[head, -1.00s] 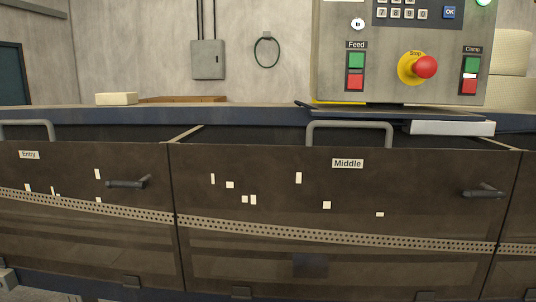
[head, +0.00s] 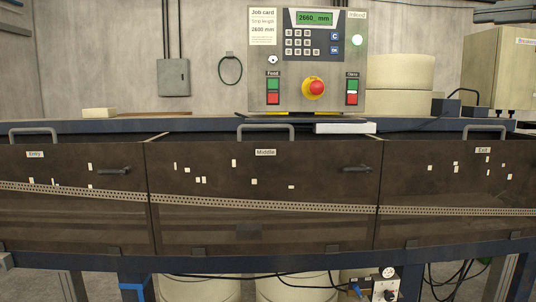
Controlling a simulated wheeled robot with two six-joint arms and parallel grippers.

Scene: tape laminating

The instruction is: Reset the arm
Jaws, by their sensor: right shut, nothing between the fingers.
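My left gripper is not in view. The machine's control panel (head: 344,75) stands at the back centre, with a lit display (head: 314,18) reading 2660 mm and a red stop button (head: 317,88).
Dark hinged covers labelled Entry (head: 75,210), Middle (head: 262,215) and Exit (head: 450,180) line the machine front, all appearing closed. A white box (head: 345,128) lies below the panel. Cream rolls (head: 400,72) stand behind it. A cabinet (head: 500,65) is at the right.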

